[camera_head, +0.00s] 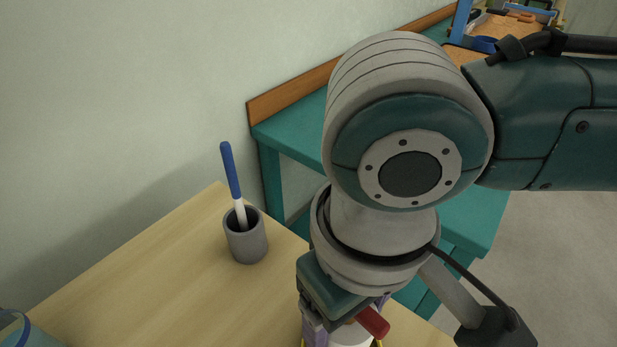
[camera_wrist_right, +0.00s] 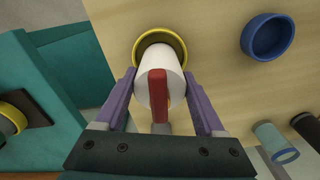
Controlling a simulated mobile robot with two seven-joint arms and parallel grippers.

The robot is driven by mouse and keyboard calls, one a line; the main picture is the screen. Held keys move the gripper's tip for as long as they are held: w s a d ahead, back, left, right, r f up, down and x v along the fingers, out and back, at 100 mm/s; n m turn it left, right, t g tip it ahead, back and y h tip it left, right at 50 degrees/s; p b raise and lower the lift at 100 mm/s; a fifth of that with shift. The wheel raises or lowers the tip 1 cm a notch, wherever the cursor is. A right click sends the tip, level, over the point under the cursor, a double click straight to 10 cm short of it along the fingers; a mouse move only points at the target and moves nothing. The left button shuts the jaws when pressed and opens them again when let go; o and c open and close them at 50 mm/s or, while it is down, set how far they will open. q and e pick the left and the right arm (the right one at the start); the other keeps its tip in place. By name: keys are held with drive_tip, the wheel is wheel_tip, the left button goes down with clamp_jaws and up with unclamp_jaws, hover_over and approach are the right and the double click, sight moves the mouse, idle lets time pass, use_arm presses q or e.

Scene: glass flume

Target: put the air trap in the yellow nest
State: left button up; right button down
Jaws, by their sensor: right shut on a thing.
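The air trap (camera_wrist_right: 175,90) is a white cylinder with a red bar across its near side. In the right wrist view it stands between the purple fingers of my right gripper (camera_wrist_right: 160,76), which is shut on it. The yellow nest (camera_wrist_right: 139,46) is a round yellow ring on the wooden table, directly beyond the trap. The trap's far end overlaps the ring, and I cannot tell whether it is inside it or above it. In the head view my right gripper (camera_head: 338,334) is at the bottom edge, mostly hidden by my wrist. My left gripper is out of view.
A blue round nest (camera_wrist_right: 251,40) is on the table to the right of the yellow one. A grey cup (camera_head: 246,245) holding a blue-and-white pen stands on the wooden table (camera_head: 170,270). A teal bench (camera_head: 290,120) is behind, against the wall.

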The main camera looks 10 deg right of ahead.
sight(383, 332)
unclamp_jaws()
drive_tip(key=shift+f, duration=0.1)
wheel_tip(383, 332, up, 12)
drive_tip(key=shift+f+p, duration=0.15)
drive_tip(key=shift+p, duration=0.9)
drive_tip(key=shift+a+r, duration=0.15)
drive_tip(key=shift+r, duration=0.05)
drive_tip(key=s+a+f+n+t+y, duration=0.1)
drive_tip(key=s+a+y, duration=0.25)
drive_tip(key=a, duration=0.25)
drive_tip(key=d+f+t, duration=0.1)
drive_tip(key=d, duration=0.2)
drive_tip(key=d+f+m, duration=0.1)
drive_tip(key=d, duration=0.1)
drive_tip(key=d+f+m+t, duration=0.1)
drive_tip(key=d, duration=0.2)
drive_tip(key=shift+s+d+f+t+h, duration=0.2)
drive_tip(key=shift+s+d+t+h, duration=0.05)
drive_tip(key=shift+d+t, duration=0.05)
drive_tip(key=s+d+f+m+h, duration=0.1)
drive_tip(key=s+d, duration=0.3)
drive_tip(key=d, duration=0.4)
drive_tip(key=shift+d+f+h, duration=0.25)
drive_tip(key=shift+f+h, duration=0.25)
drive_tip(key=shift+h, duration=0.4)
